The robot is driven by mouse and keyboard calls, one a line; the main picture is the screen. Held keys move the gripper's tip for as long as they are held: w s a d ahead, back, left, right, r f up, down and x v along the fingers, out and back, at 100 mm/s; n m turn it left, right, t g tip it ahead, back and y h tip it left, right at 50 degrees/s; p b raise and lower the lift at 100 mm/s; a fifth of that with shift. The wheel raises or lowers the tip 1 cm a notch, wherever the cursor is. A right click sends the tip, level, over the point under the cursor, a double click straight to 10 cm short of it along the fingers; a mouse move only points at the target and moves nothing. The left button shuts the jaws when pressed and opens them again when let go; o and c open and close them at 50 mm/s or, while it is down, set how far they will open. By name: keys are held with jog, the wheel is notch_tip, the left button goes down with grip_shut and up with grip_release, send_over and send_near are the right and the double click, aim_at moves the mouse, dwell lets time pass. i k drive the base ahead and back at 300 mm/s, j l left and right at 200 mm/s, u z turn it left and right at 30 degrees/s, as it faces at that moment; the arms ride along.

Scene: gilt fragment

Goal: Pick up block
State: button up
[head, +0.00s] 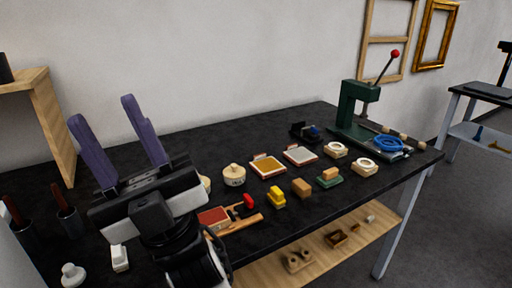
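A small tan-orange block (302,187) sits on the black tabletop near its front edge, right of centre in the head view. A second small tan block rests on a green base (330,180) to its right. I cannot tell which of them the task means. My gripper (101,112) is at the left, its two purple fingers pointing up and spread apart with nothing between them. It is well to the left of both blocks and touches neither. My wrist hides part of the table's left side.
Close around the block are a yellow item (277,197), a red-handled tool (247,203) and flat framed pads (267,166). A green lever press (355,110) stands at the back right. A wooden shelf (52,120) stands left. The table's back middle is clear.

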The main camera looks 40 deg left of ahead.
aim_at(217, 219)
jog(key=k+l+u, duration=0.1)
jog(key=u, duration=0.3)
jog(key=k+u, duration=0.1)
jog(key=u, duration=0.25)
jog(key=k+u, duration=0.15)
jog(key=u, duration=0.25)
